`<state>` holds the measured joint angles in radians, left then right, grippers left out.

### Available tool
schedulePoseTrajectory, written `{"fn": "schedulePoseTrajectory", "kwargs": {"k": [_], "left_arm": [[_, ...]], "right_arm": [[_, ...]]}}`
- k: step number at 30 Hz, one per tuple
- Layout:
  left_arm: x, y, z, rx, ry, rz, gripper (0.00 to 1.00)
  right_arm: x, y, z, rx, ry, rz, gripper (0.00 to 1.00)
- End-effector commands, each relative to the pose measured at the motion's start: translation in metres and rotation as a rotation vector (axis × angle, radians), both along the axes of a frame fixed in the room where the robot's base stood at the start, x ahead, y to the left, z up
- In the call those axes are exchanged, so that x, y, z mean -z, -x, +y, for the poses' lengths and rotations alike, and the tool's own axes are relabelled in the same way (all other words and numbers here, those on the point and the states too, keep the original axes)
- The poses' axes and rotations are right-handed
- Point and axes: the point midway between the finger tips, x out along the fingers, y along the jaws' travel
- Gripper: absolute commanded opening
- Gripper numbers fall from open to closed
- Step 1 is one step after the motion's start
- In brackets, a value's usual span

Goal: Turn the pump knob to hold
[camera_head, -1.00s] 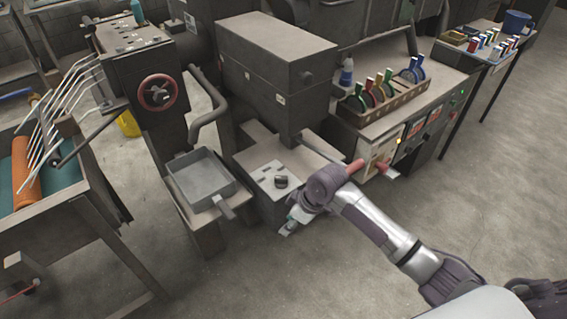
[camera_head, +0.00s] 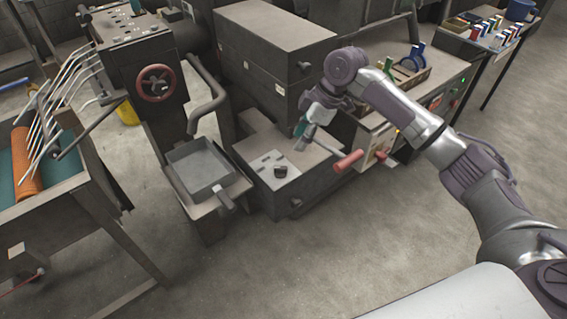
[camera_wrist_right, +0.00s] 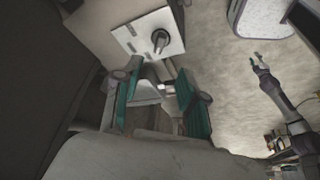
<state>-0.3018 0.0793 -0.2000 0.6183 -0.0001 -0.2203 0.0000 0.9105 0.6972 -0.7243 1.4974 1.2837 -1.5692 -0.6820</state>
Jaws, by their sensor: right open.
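The pump knob is a small dark knob (camera_head: 281,171) on a light panel (camera_head: 266,180) on top of a low grey box. It also shows in the right wrist view as a dark round knob (camera_wrist_right: 160,39) with a bar handle, beyond my fingers. My right gripper (camera_head: 303,134) is above and to the right of the knob in the head view, apart from it. In the wrist view its teal fingers (camera_wrist_right: 157,98) are spread with nothing held between them. My left arm shows at the right of the wrist view; its small gripper (camera_wrist_right: 260,64) is unclear.
A tall grey cabinet (camera_head: 275,40) stands behind the panel. Red handles (camera_head: 349,161) stick out just right of the low box. A grey tray (camera_head: 201,170) with a handle is at its left. The floor in front is free.

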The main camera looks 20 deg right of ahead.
Motion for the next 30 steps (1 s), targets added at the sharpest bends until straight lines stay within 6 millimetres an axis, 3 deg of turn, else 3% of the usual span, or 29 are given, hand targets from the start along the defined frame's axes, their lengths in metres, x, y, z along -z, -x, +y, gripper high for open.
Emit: {"fn": "schedulePoseTrajectory", "kwargs": {"k": [9, 15, 21, 30], "left_arm": [[-0.011, -0.002, 0.0, 0.0, 0.0, -0.003, 0.4], [-0.015, -0.003, 0.0, 0.0, 0.0, -0.004, 0.4], [-0.016, -0.003, 0.0, 0.0, 0.0, -0.004, 0.4], [-0.016, -0.003, 0.0, 0.0, 0.0, -0.005, 0.4]], "right_arm": [[0.062, -0.008, 0.025, 0.001, -0.001, 0.003, 0.42], [0.093, -0.013, 0.037, 0.001, -0.001, 0.002, 0.42], [0.106, -0.015, 0.041, 0.001, 0.0, 0.0, 0.42], [0.108, -0.015, 0.042, 0.001, 0.0, -0.001, 0.4]]}}
